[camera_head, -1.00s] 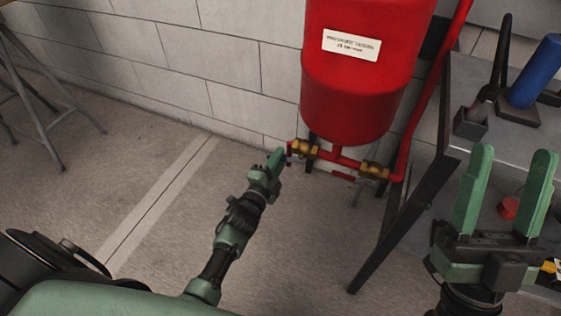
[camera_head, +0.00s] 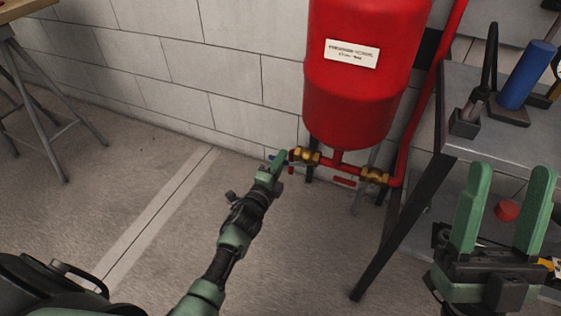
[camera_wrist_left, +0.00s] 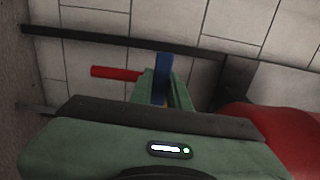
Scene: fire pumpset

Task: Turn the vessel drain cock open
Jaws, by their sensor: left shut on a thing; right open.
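A brass valve (camera_head: 307,157) sits at the left end of that pipework. My left gripper (camera_head: 278,160) is at this valve's left side, shut on a blue lever (camera_wrist_left: 161,78), which stands between its fingers in the left wrist view. A red lever (camera_wrist_left: 115,73) lies just left of the fingers there. A second brass valve (camera_head: 375,176) with a red handle (camera_head: 344,181) is further right. I cannot read which valve is the drain cock. My right gripper (camera_head: 505,205) is open and empty.
A grey metal table (camera_head: 455,145) with dark legs stands at the right, carrying a blue cylindrical tool (camera_head: 527,75). A red round object (camera_head: 507,211) is beyond my right gripper. A trestle (camera_head: 50,110) stands at the far left. The floor between is clear.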

